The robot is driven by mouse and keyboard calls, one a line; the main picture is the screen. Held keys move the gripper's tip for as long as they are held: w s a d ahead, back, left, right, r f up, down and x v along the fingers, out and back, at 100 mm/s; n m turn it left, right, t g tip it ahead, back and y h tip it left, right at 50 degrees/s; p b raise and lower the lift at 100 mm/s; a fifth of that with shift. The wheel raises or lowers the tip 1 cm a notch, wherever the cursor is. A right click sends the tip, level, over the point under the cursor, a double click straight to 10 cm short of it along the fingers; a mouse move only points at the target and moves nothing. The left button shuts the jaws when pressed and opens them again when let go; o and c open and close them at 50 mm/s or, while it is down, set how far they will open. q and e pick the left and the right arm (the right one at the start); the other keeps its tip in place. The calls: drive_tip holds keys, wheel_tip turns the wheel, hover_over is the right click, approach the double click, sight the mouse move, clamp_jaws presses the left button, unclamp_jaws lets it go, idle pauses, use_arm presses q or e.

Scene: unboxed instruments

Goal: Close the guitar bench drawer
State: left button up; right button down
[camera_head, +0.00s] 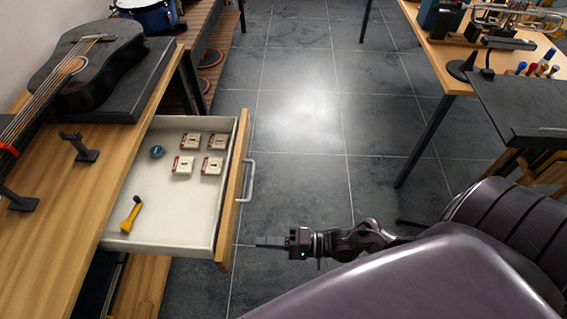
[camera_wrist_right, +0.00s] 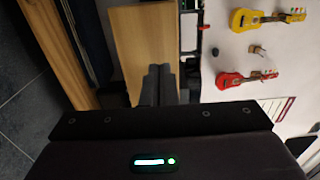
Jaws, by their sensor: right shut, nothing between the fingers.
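The guitar bench drawer (camera_head: 160,211) is pulled out from the wooden bench (camera_head: 60,225) in the head view. Its wooden front (camera_head: 238,160) has a metal handle (camera_head: 247,181) on the outer side. Inside lie several small boxes (camera_head: 213,165), a blue round item (camera_head: 157,152) and a yellow-handled tool (camera_head: 131,214). My right gripper (camera_head: 258,242) is shut and empty, just right of the front's near end, with a small gap seen between them. Its fingers (camera_wrist_right: 160,84) also show together in the right wrist view. My left gripper is not in view.
A black guitar (camera_head: 85,60) lies on a dark case on the bench. Dark tiled floor (camera_head: 310,130) is open right of the drawer. A table (camera_head: 455,55) with a brass instrument stands at right. Yellow (camera_wrist_right: 262,18) and red ukuleles (camera_wrist_right: 245,78) show in the wrist view.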

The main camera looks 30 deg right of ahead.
sight(228, 241)
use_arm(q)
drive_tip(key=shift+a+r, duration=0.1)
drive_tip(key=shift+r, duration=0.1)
use_arm(e)
drive_tip(key=x, duration=0.6)
drive_tip(key=shift+w+a, duration=0.2)
